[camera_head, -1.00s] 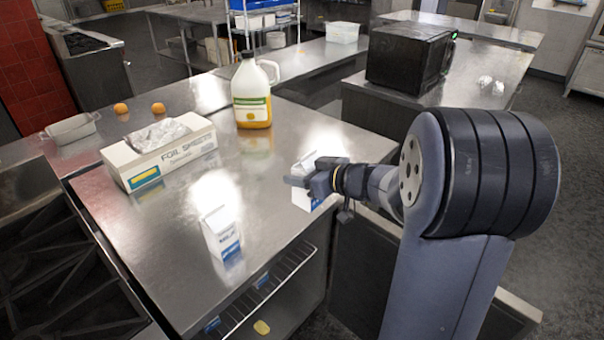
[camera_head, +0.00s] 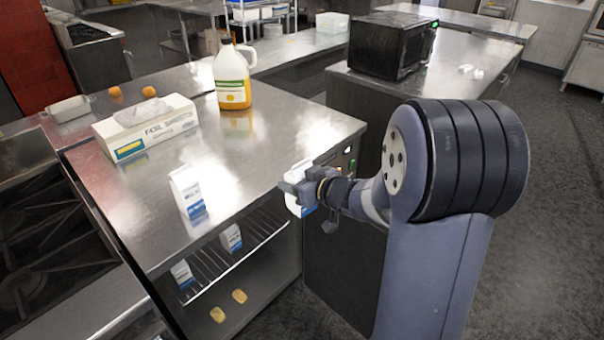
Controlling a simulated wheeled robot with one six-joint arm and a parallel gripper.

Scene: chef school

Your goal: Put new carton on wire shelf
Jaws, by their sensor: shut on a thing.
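My gripper (camera_head: 298,188) is shut on a white and blue carton (camera_head: 299,206), just off the right edge of the counter. The jaws hide part of this carton. Another white and blue carton (camera_head: 187,188) stands upright on the counter near its front edge. The wire shelf (camera_head: 208,267) is under the countertop, below and left of my gripper. Two similar cartons are at this shelf, one toward the back right (camera_head: 231,238) and one at the left (camera_head: 182,274). The countertop hides the deeper part of the shelf.
Two yellowish items (camera_head: 228,304) lie below the wire shelf. A black microwave (camera_head: 389,46) stands behind. Open floor (camera_head: 560,220) lies right.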

